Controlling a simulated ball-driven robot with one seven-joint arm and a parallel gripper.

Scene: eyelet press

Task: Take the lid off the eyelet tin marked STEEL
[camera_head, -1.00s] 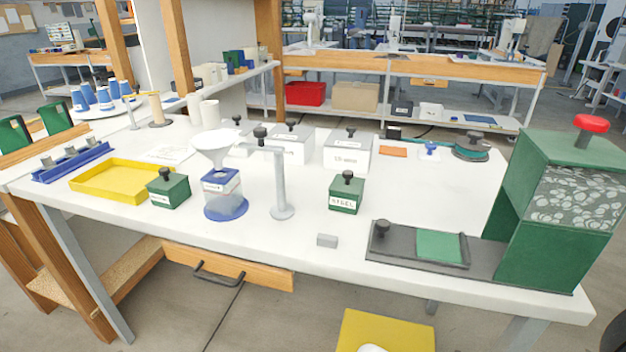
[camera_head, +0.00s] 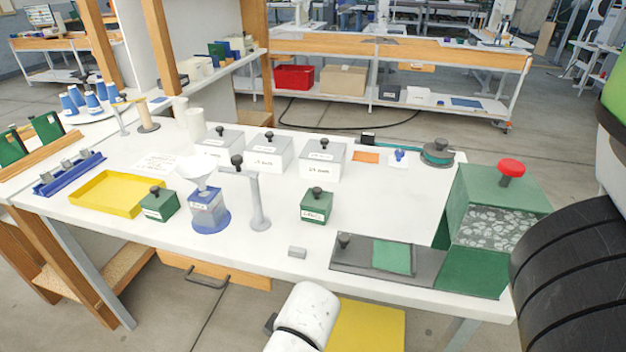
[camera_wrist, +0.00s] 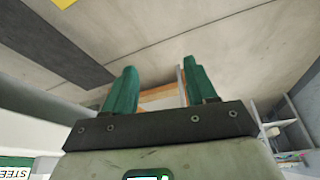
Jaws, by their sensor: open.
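The green tin marked STEEL (camera_head: 314,211) stands upright on the white bench, right of the grey post. Its lid (camera_head: 318,193) with a black knob is on. Its label reads clearly only in the earlier head picture. In the head view the fingers cannot be made out; a white part of my arm shows at the bench's front edge.
Another green lidded tin (camera_head: 160,205) stands beside the yellow tray (camera_head: 108,193). A blue-based funnel holder (camera_head: 208,215) and grey post (camera_head: 259,205) are left of the STEEL tin.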

